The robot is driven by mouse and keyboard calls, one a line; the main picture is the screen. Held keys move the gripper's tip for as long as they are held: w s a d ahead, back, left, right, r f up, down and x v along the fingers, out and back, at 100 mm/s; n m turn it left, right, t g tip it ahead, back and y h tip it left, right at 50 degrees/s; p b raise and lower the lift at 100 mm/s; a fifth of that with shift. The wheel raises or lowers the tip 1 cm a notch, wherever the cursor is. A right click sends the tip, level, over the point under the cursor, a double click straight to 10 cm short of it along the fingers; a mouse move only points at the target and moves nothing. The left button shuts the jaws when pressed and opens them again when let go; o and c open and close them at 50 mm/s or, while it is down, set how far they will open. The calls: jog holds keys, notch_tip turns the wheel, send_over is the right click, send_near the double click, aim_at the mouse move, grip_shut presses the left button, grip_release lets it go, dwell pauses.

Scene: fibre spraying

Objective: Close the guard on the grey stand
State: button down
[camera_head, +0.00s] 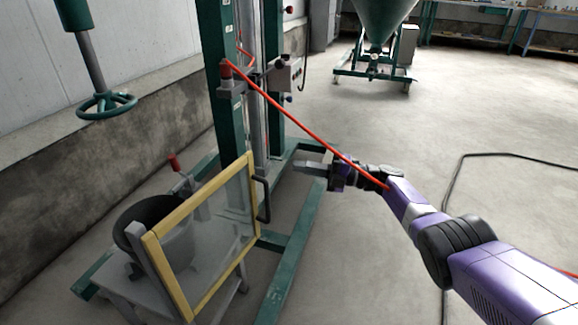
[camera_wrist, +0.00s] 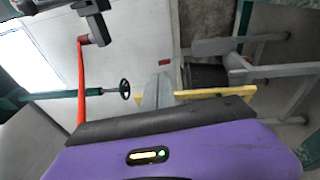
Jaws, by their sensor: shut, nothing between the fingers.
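The guard (camera_head: 246,165), a clear panel in a yellow frame, stands upright on the right side of the grey stand (camera_head: 140,292). It has a dark handle (camera_head: 264,200) on its right edge. A dark round pot (camera_head: 142,218) sits on the stand behind the panel. My gripper (camera_head: 298,167) is shut and empty, to the right of the guard's upper right corner and apart from the handle in the picture. In the wrist view, the gripper's grey fingers (camera_wrist: 158,90) are near the guard's yellow edge (camera_wrist: 215,91). I cannot tell how far the guard is swung.
A green column (camera_head: 224,100) with a control box (camera_head: 285,76) stands behind my gripper on green floor beams (camera_head: 290,225). A red hose (camera_head: 300,122) runs from the column across to my arm. A green handwheel (camera_head: 106,105) hangs at the left. Floor at the right is mostly clear.

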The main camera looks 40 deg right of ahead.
jog(key=s+a+r+p, duration=0.2)
jog(key=a+r+p, duration=0.1)
jog(key=a+p, duration=0.35)
jog(key=m+t+h+p, duration=0.3)
jog(key=m+h+p, duration=0.25)
jog(key=p, duration=1.15)
send_near(247, 158)
jog(key=shift+n, duration=0.25)
jog(key=b+x, duration=0.2)
jog(key=x, duration=0.4)
jog(key=shift+w+a+f+b, duration=0.2)
jog(key=shift+w+a+b, duration=0.05)
jog(key=shift+a+b, duration=0.1)
jog(key=shift+w, duration=0.1)
jog(key=shift+n+g+y, duration=0.5)
jog(key=shift+n+y, duration=0.1)
jog(key=shift+y, duration=0.05)
jog(key=b+x, duration=0.2)
jog(key=x, duration=0.3)
jog(key=shift+w+d+b, duration=0.15)
jog(key=shift+d+b, duration=0.05)
jog(key=shift+b, duration=0.1)
jog(key=shift+w+a+r, duration=0.15)
jog(key=shift+w+r, duration=0.05)
jog(key=shift+w, duration=0.1)
